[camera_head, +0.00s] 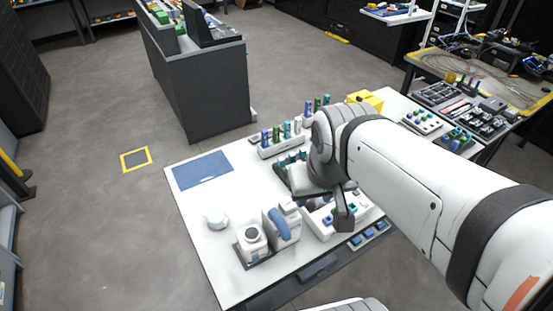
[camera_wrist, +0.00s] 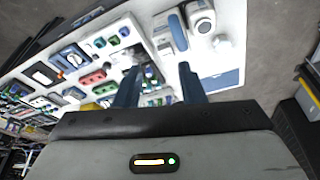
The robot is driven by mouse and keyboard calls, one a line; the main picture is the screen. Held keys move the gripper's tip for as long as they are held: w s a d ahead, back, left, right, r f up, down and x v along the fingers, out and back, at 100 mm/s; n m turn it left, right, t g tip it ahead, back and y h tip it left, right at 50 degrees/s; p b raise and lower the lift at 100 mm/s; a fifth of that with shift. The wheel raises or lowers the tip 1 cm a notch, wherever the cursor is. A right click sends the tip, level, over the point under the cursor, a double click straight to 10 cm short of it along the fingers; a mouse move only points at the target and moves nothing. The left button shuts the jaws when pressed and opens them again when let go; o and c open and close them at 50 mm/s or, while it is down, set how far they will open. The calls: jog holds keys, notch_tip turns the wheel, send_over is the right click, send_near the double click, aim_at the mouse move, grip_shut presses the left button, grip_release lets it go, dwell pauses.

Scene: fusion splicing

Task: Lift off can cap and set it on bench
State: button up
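A white can (camera_head: 252,243) with a dark ring on its top stands on a dark base near the front of the white bench (camera_head: 205,253). It also shows in the wrist view (camera_wrist: 201,20). I cannot tell whether its pale round top is a separate cap. A small white round object (camera_head: 216,221) sits on the bench left of the can; it is too small to identify. My gripper (camera_head: 344,220) is right of the can, above the bench's parts. In the wrist view its two blue-grey fingers (camera_wrist: 158,80) stand apart with nothing between them.
A white container with a blue handle (camera_head: 282,226) stands close right of the can. A white tray (camera_head: 322,222) of small parts lies under my gripper. Racks of coloured bottles (camera_head: 280,140) stand behind. A blue mat (camera_head: 203,170) lies at the back left, with bare bench around it.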

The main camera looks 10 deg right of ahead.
jog(key=shift+w+a, duration=0.1)
jog(key=shift+a, duration=0.05)
jog(key=shift+o, duration=0.4)
jog(key=shift+r, duration=0.1)
jog(key=shift+o, duration=0.8)
jog(key=shift+w, duration=0.2)
jog(key=shift+o, duration=1.4)
jog(key=w+f+m+g+b, duration=0.1)
jog(key=w+f+m+b, duration=0.3)
jog(key=w+f+m, duration=0.2)
jog(key=shift+w+a+f+m+g, duration=0.2)
jog(key=shift+w+a+m+g, duration=0.2)
jog(key=shift+w, duration=0.15)
jog(key=m+g+b, duration=0.2)
jog(key=m+b, duration=0.1)
jog(key=m, duration=0.4)
send_over(289, 203)
jog(key=f, duration=0.7)
jog(key=shift+s+a+f, duration=0.15)
jog(key=shift+s, duration=0.2)
jog(key=shift+w+f+p, duration=0.2)
jog(key=shift+f, duration=1.8)
jog(key=shift+w+f+p, duration=0.15)
jog(key=shift+f, duration=1.8)
